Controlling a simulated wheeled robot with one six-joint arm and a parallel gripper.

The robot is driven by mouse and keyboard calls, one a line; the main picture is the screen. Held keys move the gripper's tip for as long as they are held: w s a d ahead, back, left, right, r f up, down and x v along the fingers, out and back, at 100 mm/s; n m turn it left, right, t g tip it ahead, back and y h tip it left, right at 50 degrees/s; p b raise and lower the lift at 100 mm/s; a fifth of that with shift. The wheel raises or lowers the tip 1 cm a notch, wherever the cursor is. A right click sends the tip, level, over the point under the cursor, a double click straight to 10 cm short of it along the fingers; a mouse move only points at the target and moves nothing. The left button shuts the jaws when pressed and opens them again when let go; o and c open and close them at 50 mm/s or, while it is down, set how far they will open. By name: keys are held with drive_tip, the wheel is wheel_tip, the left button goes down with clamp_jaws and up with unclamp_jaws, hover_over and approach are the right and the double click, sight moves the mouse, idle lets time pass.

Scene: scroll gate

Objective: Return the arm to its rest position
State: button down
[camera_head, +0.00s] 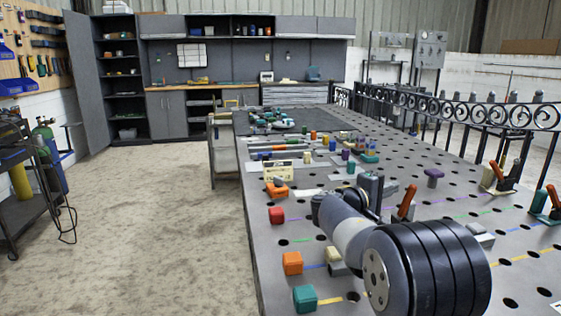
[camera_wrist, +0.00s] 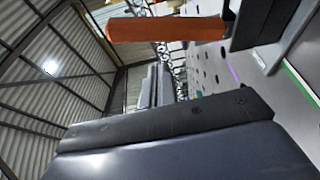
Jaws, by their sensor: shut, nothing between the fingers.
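My arm (camera_head: 355,238) reaches out low over the perforated metal table (camera_head: 262,262) in the head view, its thick ribbed joint close to the camera. My gripper (camera_wrist: 170,125) fills the bottom of the wrist view as a dark grey body with a black edge. It is shut and holds nothing. Its fingertips are hard to make out in the head view, behind my arm links. An orange clamp handle (camera_wrist: 165,29) crosses the top of the wrist view close by; I cannot tell whether it touches the gripper. The wrist view is tilted, with the roof at left.
Orange-handled clamps (camera_head: 407,202) and (camera_head: 495,178) stand on the table, with a green one (camera_head: 541,202) at right. Orange (camera_head: 292,263), teal (camera_head: 305,298) and red (camera_head: 276,215) blocks line the left edge. A scroll fence (camera_head: 470,112) runs behind.

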drive_tip(key=n+p, duration=0.1)
drive_tip(key=p, duration=0.1)
drive_tip(key=w+p, duration=0.1)
drive_tip(key=p, duration=0.2)
drive_tip(key=shift+w+a+f+n+g+p, duration=0.15)
drive_tip(key=shift+w+n+g+p, duration=0.15)
drive_tip(key=shift+n, duration=0.1)
drive_tip(key=shift+f, duration=0.2)
drive_tip(key=shift+r, duration=0.1)
